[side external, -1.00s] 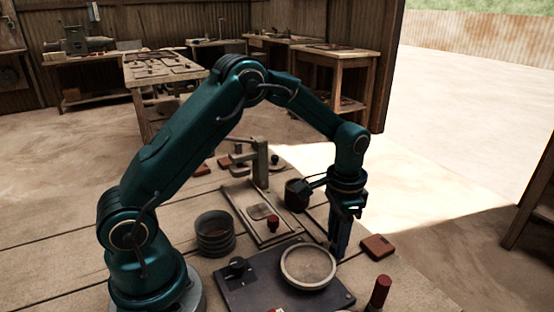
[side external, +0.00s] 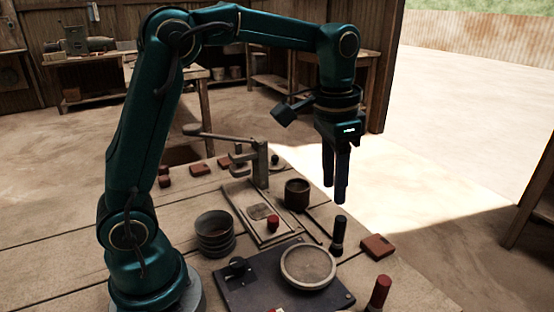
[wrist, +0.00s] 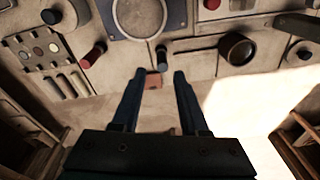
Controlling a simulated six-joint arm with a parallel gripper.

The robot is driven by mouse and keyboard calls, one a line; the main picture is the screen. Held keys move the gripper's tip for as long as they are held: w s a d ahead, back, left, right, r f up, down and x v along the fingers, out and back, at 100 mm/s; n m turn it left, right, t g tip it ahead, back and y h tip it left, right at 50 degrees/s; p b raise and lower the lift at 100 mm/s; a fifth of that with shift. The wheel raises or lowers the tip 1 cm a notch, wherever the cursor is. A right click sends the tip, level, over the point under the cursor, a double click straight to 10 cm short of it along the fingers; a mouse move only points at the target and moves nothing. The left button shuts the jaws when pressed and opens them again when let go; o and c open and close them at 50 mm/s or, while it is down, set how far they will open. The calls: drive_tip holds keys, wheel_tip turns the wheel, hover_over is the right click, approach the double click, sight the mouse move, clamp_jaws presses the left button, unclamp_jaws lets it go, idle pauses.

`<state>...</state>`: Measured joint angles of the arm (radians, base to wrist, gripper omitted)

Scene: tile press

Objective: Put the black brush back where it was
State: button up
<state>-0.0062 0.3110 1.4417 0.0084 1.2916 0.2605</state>
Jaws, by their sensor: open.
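The black brush (side external: 338,235) stands upright on the table, just right of the round dish and left of a small red-brown block. It also shows in the wrist view (wrist: 161,55), a little beyond my fingertips. My gripper (side external: 334,195) is open and empty, raised above the brush with its fingers pointing down and clear air beneath. In the wrist view my two fingers (wrist: 160,73) are apart with nothing held between them. The brush's lower end is small and dark in the side view.
The round dish (side external: 308,264) sits on a dark plate (side external: 240,290). A red-handled tool (side external: 380,291) stands at the front right, near the red-brown block (side external: 377,246). A dark cup (side external: 297,194), stacked bowls (side external: 215,233) and a lever press (side external: 259,165) stand farther back.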

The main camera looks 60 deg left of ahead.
drive_tip(key=s+n+t, duration=0.3)
drive_tip(key=s+t, duration=0.1)
drive_tip(key=s, duration=1.1)
drive_tip(key=shift+d, duration=0.15)
drive_tip(key=shift+f, duration=0.1)
